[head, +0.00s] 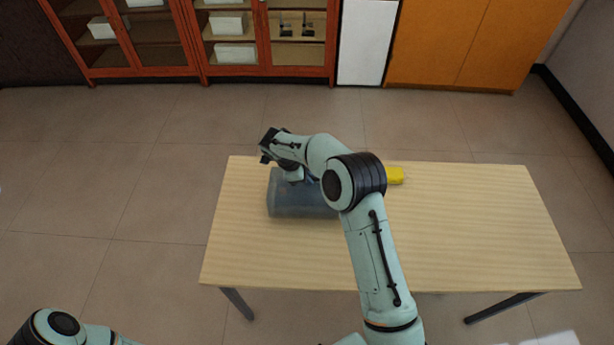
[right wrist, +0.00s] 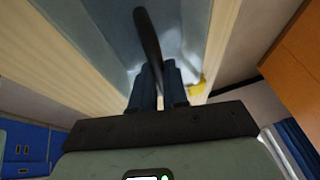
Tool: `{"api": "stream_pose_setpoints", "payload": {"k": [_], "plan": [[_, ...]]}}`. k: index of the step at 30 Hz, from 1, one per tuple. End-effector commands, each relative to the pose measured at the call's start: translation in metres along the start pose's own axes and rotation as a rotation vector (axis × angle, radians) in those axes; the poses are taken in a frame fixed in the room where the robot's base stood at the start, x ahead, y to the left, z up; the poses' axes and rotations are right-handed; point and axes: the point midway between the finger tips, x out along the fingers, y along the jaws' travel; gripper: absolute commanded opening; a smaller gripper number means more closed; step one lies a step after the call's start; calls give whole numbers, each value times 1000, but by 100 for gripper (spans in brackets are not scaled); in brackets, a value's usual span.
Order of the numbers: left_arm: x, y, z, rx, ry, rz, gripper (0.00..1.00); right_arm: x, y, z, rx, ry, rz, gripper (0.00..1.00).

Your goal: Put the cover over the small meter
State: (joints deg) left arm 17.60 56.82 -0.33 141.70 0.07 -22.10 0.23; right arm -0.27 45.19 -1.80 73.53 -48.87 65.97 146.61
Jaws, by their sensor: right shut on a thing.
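The cover (head: 300,205) is a see-through grey-blue box near the left part of the table. It rests on the tabletop or just above it; I cannot tell which. My right gripper (head: 311,181) is at the top of the cover, partly hidden by my arm. In the right wrist view its fingers (right wrist: 159,82) are shut on a dark bar-like handle of the cover (right wrist: 85,30). The small meter (head: 396,176) is yellow and lies right of the cover near the back edge, partly hidden by my right arm. It also shows in the right wrist view (right wrist: 197,87). My left gripper is out of view.
The light wooden table (head: 480,230) is bare on its right side and along the front. Cabinets with red-brown frames (head: 200,72) and an orange cabinet (head: 450,45) stand far behind, across open tiled floor.

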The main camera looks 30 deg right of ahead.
Motion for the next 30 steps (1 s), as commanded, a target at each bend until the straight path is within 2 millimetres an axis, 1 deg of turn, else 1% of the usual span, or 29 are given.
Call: {"api": "stream_pose_setpoints", "payload": {"k": [10,11,12,13,23,26,29,30], "plan": [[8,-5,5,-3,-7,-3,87,8,2,3,1,0,0,0],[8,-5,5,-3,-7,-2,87,8,2,3,1,0,1,20],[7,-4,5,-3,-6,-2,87,7,2,3,1,0,1,33],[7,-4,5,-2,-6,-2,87,7,2,3,1,0,1,39],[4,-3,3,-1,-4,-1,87,4,1,2,0,0,0,39],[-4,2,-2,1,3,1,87,-6,-2,-1,0,-2,-2,39],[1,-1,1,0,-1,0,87,-22,-1,0,1,-3,-4,39],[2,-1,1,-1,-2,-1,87,-30,-1,1,0,-3,-5,39]]}}
